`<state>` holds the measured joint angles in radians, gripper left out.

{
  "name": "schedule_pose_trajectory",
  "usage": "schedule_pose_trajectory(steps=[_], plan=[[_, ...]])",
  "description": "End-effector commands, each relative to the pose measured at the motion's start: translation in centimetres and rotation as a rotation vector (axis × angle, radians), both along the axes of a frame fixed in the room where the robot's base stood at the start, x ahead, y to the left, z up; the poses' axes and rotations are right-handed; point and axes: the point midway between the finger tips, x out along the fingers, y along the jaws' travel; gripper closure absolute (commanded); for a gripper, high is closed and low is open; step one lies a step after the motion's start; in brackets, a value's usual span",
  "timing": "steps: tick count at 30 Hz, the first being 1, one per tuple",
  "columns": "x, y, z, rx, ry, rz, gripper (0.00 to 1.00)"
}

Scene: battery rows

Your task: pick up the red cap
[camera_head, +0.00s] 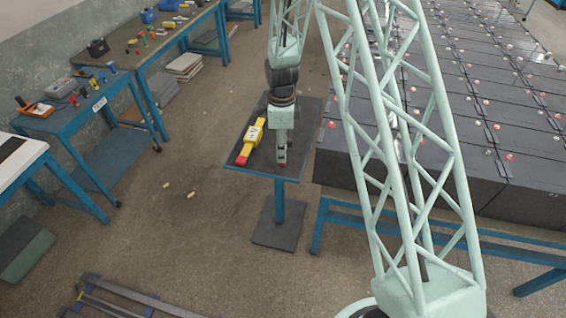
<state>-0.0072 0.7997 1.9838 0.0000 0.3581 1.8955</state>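A yellow tool (254,138) lies on the dark top of a small blue-legged table (311,112). A red piece (242,161) sits at the tool's near end, close to the table's front left edge; it may be the red cap. My gripper (281,161) points down over the table's front part, to the right of the yellow tool and apart from the red piece. A small reddish spot shows at the gripper's tip; I cannot tell whether it is an object. The fingers are too small to tell open from shut.
Dark battery rows (475,70) with red and white caps fill the right side. A blue rail (440,240) runs in front of them. Blue workbenches (60,122) with tools stand at the left. A metal frame (140,298) lies on the floor at lower left. The floor between is mostly clear.

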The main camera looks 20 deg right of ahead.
Motion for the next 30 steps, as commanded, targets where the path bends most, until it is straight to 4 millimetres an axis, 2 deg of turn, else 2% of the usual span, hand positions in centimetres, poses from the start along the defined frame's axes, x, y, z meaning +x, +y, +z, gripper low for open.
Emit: schedule_pose_trajectory(steps=[21, 30], plan=[[-0.1, -0.5, -4.7, 0.0, 0.001, 0.0, 0.69], [-0.1, -0.5, -5.1, 0.0, 0.0, 0.0, 0.69]])
